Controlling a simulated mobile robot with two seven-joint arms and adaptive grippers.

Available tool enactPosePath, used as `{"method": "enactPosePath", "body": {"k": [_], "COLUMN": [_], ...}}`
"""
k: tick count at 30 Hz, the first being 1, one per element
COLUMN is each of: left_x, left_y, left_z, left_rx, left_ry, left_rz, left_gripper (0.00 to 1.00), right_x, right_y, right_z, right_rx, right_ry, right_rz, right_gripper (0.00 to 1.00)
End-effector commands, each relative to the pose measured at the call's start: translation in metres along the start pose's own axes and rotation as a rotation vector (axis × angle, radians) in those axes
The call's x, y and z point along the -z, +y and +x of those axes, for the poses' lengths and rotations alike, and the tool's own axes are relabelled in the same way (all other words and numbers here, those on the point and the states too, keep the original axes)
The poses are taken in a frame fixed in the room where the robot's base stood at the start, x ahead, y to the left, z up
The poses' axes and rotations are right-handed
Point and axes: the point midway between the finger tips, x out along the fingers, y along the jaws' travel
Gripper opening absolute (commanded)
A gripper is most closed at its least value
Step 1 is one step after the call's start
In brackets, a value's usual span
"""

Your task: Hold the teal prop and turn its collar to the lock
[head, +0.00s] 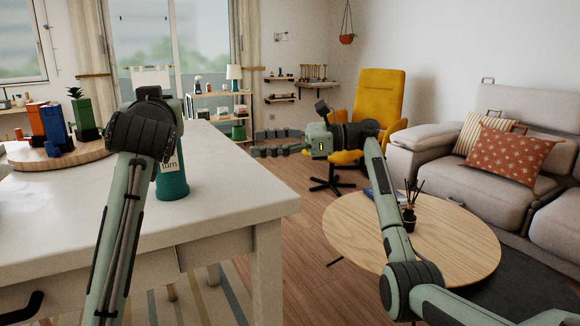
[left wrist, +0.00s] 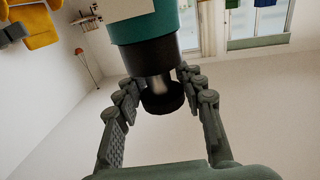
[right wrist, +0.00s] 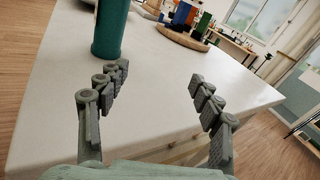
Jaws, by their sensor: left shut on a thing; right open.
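The teal prop (head: 173,182) stands upright on the white table near its right edge, with a white label partly hidden by my left arm. In the left wrist view, its teal body (left wrist: 150,22), black collar (left wrist: 150,55), metal neck and black end (left wrist: 162,98) show between the fingers. My left gripper (left wrist: 157,78) is shut on the prop's upper part; the head view hides its fingers behind the wrist. My right gripper (head: 257,143) is open and empty, off the table's right edge, apart from the prop. The prop's lower body (right wrist: 110,28) shows in the right wrist view.
The white table (head: 232,192) has a round wooden board (head: 60,157) with coloured blocks at its far left. A round wooden coffee table (head: 450,245) stands at the right, with a yellow chair (head: 380,95) and grey sofa beyond. The tabletop right of the prop is clear.

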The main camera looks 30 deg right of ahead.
Motion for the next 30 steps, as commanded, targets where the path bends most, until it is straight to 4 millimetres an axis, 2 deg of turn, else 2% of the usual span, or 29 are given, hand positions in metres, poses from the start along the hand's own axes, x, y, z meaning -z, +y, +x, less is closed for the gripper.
{"method": "enactPosePath", "body": {"k": [9, 18, 30], "left_x": [0.001, 0.002, 0.001], "left_y": [0.000, 0.000, 0.000], "left_z": [0.000, 0.000, 0.000], "left_rx": [-0.001, -0.001, -0.001], "left_ry": [0.003, 0.003, 0.003], "left_rz": [0.000, -0.001, -0.001], "left_gripper": [0.00, 0.00, 0.00], "right_x": [0.047, 0.080, 0.087], "right_y": [-0.030, -0.043, -0.044], "right_z": [-0.031, -0.049, -0.052], "right_rx": [0.113, 0.153, 0.150], "right_ry": [0.085, 0.212, 0.257], "right_rz": [-0.075, -0.196, -0.242], "right_gripper": [0.66, 0.66, 0.66]}}
